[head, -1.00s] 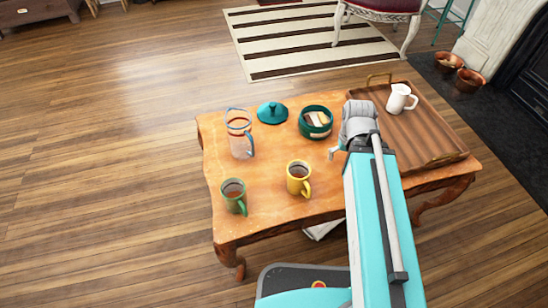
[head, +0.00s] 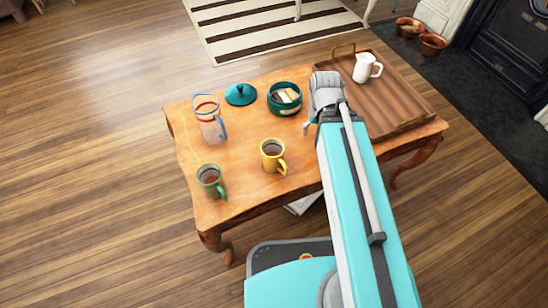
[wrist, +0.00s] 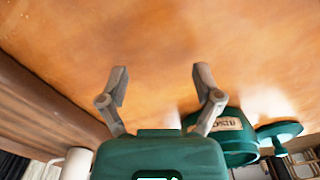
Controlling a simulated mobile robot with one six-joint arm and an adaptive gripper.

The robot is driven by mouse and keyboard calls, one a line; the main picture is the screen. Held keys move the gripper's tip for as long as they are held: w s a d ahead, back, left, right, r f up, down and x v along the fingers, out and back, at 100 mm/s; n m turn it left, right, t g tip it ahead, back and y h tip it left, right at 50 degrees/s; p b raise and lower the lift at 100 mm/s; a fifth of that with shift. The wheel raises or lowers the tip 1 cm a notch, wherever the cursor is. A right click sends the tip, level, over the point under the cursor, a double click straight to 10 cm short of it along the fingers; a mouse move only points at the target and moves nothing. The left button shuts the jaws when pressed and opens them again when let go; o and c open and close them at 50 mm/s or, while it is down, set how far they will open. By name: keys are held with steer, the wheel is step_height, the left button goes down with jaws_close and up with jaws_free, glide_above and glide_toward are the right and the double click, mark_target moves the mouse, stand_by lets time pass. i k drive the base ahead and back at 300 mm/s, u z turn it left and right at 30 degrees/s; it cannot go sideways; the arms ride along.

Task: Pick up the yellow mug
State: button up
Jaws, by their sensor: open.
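The yellow mug (head: 272,156) stands upright on the wooden table (head: 240,190), near its front middle, with dark contents and its handle toward the lower right. My gripper (head: 307,128) is over the table to the right of the mug and apart from it. In the wrist view my gripper (wrist: 160,80) has its two fingers spread, with only bare tabletop between them. The yellow mug does not show in the wrist view.
A green mug (head: 211,180) and a glass pitcher (head: 210,125) stand left of the yellow mug. Behind are a teal lid (head: 240,94) and a green pot (head: 285,99). A wooden tray (head: 398,104) with a white jug (head: 366,67) lies at right.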

mark_target(272, 150)
steer(key=z, duration=1.35)
steer(key=k, duration=1.75)
steer(key=z, duration=0.2)
